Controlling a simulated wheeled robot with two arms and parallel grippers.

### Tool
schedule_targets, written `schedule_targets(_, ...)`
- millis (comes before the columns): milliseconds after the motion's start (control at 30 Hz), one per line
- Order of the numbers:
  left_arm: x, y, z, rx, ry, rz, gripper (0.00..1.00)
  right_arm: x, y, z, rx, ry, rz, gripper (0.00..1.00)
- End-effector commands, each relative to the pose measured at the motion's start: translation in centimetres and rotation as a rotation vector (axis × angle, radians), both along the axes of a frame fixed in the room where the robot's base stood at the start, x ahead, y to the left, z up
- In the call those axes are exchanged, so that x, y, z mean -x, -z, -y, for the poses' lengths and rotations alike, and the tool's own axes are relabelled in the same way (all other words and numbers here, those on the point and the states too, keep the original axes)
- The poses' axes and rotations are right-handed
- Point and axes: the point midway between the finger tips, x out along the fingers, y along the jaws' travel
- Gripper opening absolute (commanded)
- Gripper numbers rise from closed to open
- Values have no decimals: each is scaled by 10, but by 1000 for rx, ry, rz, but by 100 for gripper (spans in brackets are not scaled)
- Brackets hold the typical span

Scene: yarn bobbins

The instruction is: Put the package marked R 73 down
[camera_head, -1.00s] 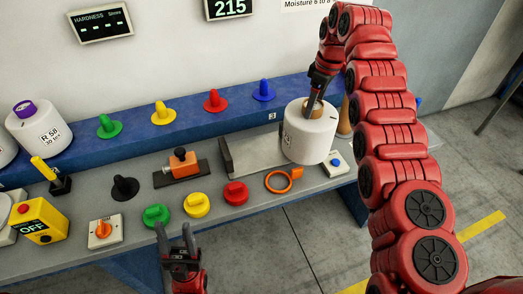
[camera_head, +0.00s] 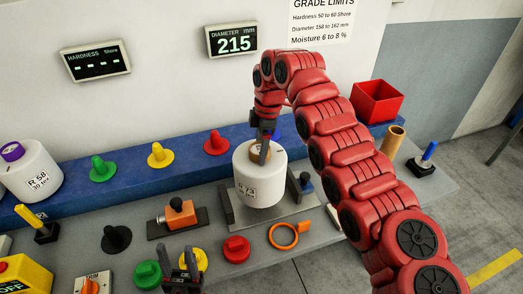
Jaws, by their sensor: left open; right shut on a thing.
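The white package marked R 73 (camera_head: 259,174) is a yarn bobbin with a brown core in its top. My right gripper (camera_head: 265,148) is shut on this core from above. The package is upright, in front of or over the grey metal measuring cradle (camera_head: 298,207); I cannot tell whether it rests there. My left gripper (camera_head: 181,268) is open and empty at the bottom of the view, by the yellow knob (camera_head: 196,258).
Another package, R 58 (camera_head: 34,174), stands at the left. Green, yellow and red pegs (camera_head: 216,142) line the blue ledge. An orange ring (camera_head: 283,236) lies in front of the cradle. A red bin (camera_head: 377,101) stands at the back right. The display (camera_head: 232,41) reads 215.

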Motion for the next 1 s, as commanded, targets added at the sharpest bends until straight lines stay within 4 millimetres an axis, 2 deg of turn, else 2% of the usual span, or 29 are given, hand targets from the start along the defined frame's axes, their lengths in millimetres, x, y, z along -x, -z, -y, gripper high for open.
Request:
schedule_targets(33, 0, -7, 0, 0, 0, 0, 50, 0, 5, 1, -1, 2, -1, 0)
schedule_targets(367, 0, -17, 0, 0, 0, 0, 50, 0, 32, 0, 0, 2, 0, 0)
schedule_targets(600, 0, -30, 0, 0, 0, 0, 50, -1, 59, 1, -1, 4, 3, 0)
schedule_targets(967, 0, -25, 0, 0, 0, 0, 50, -1, 66, 0, -1, 4, 5, 0)
schedule_targets(1000, 0, -24, 0, 0, 0, 0, 50, -1, 67, 1, 1, 3, 4, 77)
